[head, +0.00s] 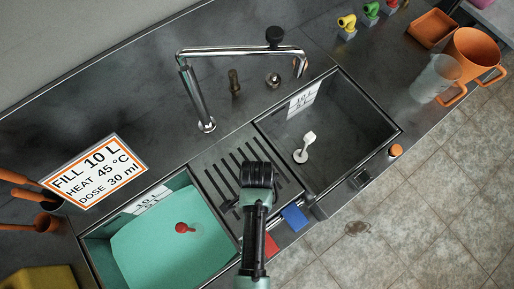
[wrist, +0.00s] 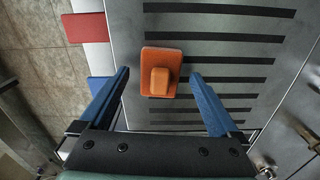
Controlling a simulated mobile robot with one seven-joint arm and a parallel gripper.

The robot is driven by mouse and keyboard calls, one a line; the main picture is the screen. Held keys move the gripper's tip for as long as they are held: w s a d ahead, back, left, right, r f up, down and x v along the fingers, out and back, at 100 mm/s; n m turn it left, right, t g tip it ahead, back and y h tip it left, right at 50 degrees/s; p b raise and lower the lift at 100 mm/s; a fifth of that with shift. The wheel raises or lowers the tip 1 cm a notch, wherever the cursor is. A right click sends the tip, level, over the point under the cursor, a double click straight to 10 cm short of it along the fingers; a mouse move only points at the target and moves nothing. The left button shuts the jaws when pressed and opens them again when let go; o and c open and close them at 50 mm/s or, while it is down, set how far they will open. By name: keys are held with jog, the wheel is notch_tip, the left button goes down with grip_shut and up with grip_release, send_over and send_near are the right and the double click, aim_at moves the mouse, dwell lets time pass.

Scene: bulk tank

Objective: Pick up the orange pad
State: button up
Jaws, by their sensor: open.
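The orange pad (wrist: 148,88) is a flat rectangle with a raised block, like a handle, on top. In the wrist view it lies on the slotted grey drainboard. My gripper (wrist: 159,75) is open, with one blue finger left of the pad and one right of it, gaps on both sides. The fingers look to be above the board; their exact height is unclear. In the head view my gripper (head: 257,175) is over the drainboard (head: 207,172) between the two basins, and the pad is hidden there by my arm.
A teal-lined basin (head: 150,245) with a red knob is at left, a steel basin (head: 345,110) with a white plug-like piece at right. A tall tap (head: 197,95) stands behind. Red (head: 271,246) and blue (head: 294,217) tabs are at the front edge. Orange containers (head: 472,52) stand at far right.

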jog(key=shift+f, duration=0.2)
jog(key=c, duration=1.5)
jog(key=shift+o, duration=0.2)
notch_tip(320, 180, up, 10)
jog(key=shift+f+b, duration=0.1)
jog(key=shift+b, duration=0.2)
